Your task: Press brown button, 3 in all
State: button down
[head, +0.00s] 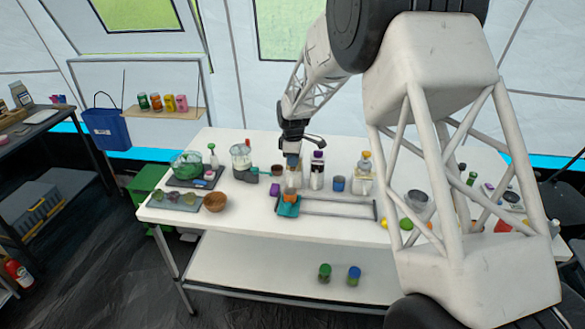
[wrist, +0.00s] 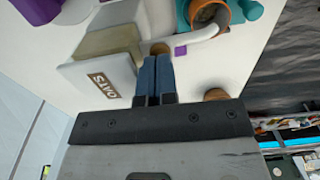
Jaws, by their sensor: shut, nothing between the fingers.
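The white and beige dispenser marked OATS (wrist: 100,72) is beside my fingers in the wrist view; in the head view the dispenser (head: 294,180) stands below my gripper. A round brown button (wrist: 160,47) shows just beyond my fingertips. I cannot tell whether they touch it. My gripper (wrist: 155,62) has its blue fingers together and holds nothing; in the head view my gripper (head: 292,161) points down. A white curved spout (wrist: 198,37) leads to an orange cup (wrist: 209,14) in a teal holder (wrist: 183,16); the holder (head: 288,210) also shows in the head view.
A purple block (wrist: 180,51) lies near the spout. A purple-topped dispenser (head: 317,173), a blue cup (head: 339,183) and a yellow-topped dispenser (head: 363,178) stand to the right.

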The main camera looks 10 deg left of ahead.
jog(key=shift+f, duration=0.75)
dwell(0.5)
jog(key=shift+r, duration=0.85)
jog(key=shift+r, duration=0.1)
jog(key=shift+r, duration=2.9)
